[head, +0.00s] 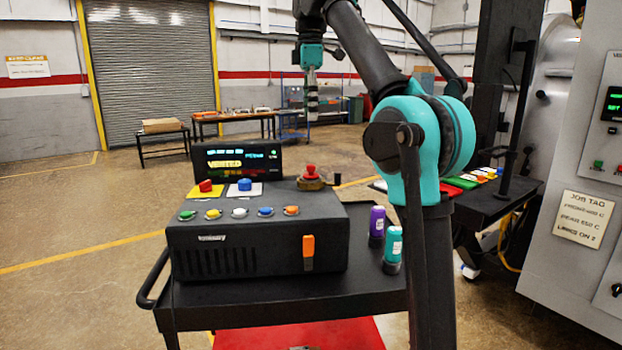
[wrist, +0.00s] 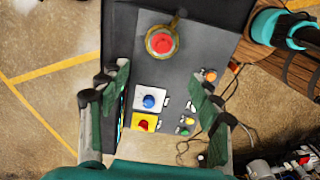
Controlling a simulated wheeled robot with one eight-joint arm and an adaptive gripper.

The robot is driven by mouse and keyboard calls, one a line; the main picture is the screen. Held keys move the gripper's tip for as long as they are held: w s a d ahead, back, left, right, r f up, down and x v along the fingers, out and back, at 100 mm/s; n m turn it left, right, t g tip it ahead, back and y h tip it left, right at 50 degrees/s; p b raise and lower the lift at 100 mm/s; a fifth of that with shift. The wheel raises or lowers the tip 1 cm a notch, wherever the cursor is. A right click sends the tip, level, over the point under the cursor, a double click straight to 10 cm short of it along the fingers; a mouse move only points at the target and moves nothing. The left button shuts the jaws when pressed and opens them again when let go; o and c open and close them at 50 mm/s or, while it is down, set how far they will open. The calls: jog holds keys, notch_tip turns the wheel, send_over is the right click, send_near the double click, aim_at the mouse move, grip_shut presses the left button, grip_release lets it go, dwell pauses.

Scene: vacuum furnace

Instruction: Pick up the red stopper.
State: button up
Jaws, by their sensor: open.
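The red stopper (head: 311,170) appears to be the red knob seated on a round brass-brown base, on the back right of the dark control box (head: 258,262) top. The wrist view shows the stopper (wrist: 162,43) from above, upright in its base. My gripper (head: 312,114) hangs pointing down above the box, well clear of the stopper. In the wrist view my gripper (wrist: 160,76) has its two green-padded fingers wide apart with nothing between them; the stopper lies beyond the fingertips, toward the top of the picture.
A red knob (head: 205,186) on a yellow plate and a blue knob (head: 245,184) share the box top. Several small coloured buttons line its front edge. A display (head: 238,160) stands behind. Purple (head: 377,222) and teal (head: 393,245) cylinders stand right of the box on the black cart.

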send_over(311, 165)
notch_tip(311, 165, down, 10)
jog(key=shift+w, duration=0.15)
jog(key=shift+f, duration=2.65)
jog(key=c, duration=1.4)
jog(key=shift+o, duration=0.2)
jog(key=shift+r, duration=0.1)
